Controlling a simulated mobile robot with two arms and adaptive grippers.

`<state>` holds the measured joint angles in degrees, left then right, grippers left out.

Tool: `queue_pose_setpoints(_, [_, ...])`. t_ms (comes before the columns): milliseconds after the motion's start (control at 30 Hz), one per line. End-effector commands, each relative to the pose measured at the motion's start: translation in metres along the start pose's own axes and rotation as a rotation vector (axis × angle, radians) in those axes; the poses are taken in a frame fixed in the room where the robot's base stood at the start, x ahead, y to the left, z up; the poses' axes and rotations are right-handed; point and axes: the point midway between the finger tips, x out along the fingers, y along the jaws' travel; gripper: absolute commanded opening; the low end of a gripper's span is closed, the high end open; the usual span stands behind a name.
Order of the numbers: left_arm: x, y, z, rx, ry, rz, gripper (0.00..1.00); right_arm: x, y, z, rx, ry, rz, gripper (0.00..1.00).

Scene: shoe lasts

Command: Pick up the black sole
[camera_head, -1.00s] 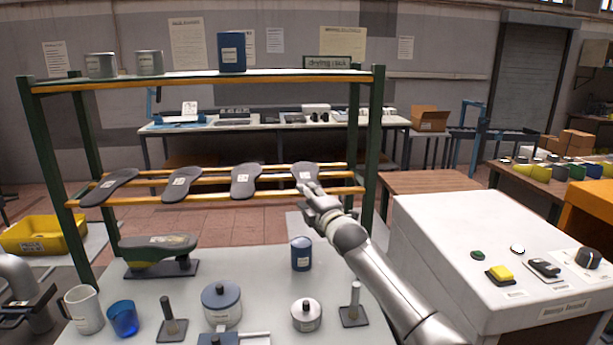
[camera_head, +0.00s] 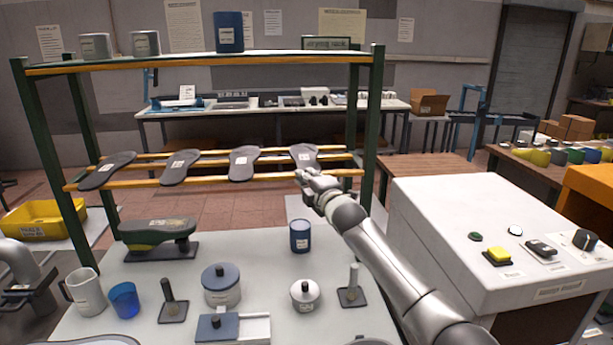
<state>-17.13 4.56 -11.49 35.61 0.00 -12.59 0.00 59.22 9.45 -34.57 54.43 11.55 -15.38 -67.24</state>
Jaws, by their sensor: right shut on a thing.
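Several dark, near-black soles with white labels lie in a row across the yellow rails of the drying rack. The rightmost sole (camera_head: 304,156) is at my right gripper (camera_head: 303,176), which is shut on its near end. The gripper hides that end, and I cannot tell whether the sole is clear of the rails. The other soles are the far-left one (camera_head: 108,171), the second (camera_head: 180,167) and the third (camera_head: 243,164). My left gripper (camera_head: 30,292) is partly in view at the lower left, apart from the soles; its jaw opening is unclear.
The rack's right post (camera_head: 373,125) stands close right of my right gripper. Below are a blue can (camera_head: 300,236), a lidded pot (camera_head: 221,284), a shoe last (camera_head: 158,238) and a blue cup (camera_head: 124,299) on the bench. A white machine (camera_head: 440,225) stands at the right.

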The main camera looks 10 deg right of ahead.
Motion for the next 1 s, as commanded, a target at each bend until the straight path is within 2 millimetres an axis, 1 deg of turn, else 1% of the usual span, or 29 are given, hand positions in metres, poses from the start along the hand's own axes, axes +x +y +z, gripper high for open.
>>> queue_pose_setpoints(167, [0.013,0.001,0.002,0.000,-0.001,0.001,0.40,0.000,0.022,0.001,-0.005,0.000,0.009,0.00])
queue_pose_setpoints(200, [0.017,0.001,0.002,0.000,-0.001,0.001,0.40,0.000,0.029,0.000,-0.006,0.001,0.010,0.00])
queue_pose_setpoints(267, [0.016,0.001,0.003,0.000,-0.002,0.001,0.40,-0.006,0.035,-0.004,-0.002,0.003,0.008,0.00])
queue_pose_setpoints(367, [0.020,0.001,0.003,0.000,-0.002,0.001,0.40,-0.019,0.049,-0.008,-0.004,0.002,0.008,0.00])
queue_pose_setpoints(567, [0.032,0.001,0.004,0.000,-0.003,0.001,0.40,-0.049,0.088,-0.021,-0.004,0.003,0.011,0.00])
queue_pose_setpoints(667, [0.038,0.001,0.005,0.000,-0.003,0.001,0.40,-0.066,0.093,-0.028,-0.003,0.003,0.006,0.00])
queue_pose_setpoints(800, [0.045,0.001,0.006,0.000,-0.003,0.001,0.40,-0.089,0.105,-0.037,-0.003,0.002,0.007,0.00])
queue_pose_setpoints(1000, [0.052,0.001,0.007,-0.001,-0.003,0.001,0.40,-0.114,0.118,-0.048,-0.002,0.001,0.007,0.00])
